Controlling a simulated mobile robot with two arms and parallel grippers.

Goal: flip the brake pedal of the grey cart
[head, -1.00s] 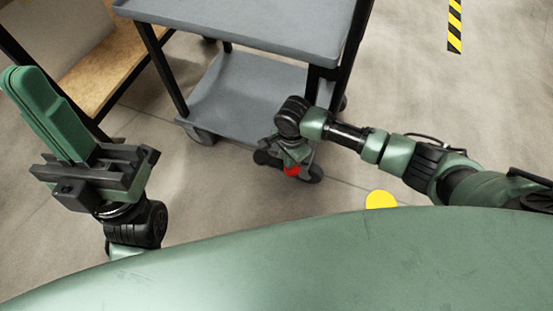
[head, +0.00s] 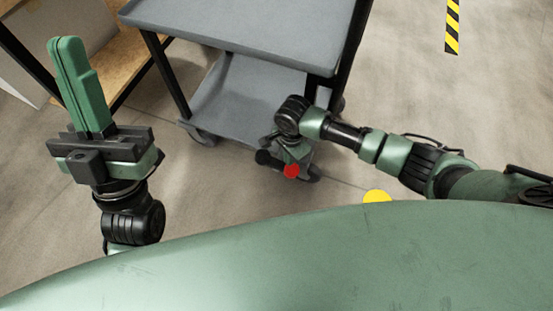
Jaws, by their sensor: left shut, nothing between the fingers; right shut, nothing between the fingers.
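The grey cart (head: 245,32) stands at the top centre of the head view, with a lower shelf (head: 240,88) and casters. A red brake pedal (head: 291,171) shows low at the cart's near right corner, next to a dark caster (head: 312,172). My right gripper (head: 292,155) points down right at the pedal, shut and empty. It partly covers the caster and pedal area, so I cannot tell whether its fingertips touch the pedal. My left gripper (head: 68,45) is raised at the left, away from the cart, with its green fingers shut and empty.
A wooden-topped bench or shelf (head: 125,72) with dark legs stands at the left, behind my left gripper. A yellow round spot (head: 377,196) shows beyond my green body. Yellow-black floor tape (head: 452,25) lies at the top right.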

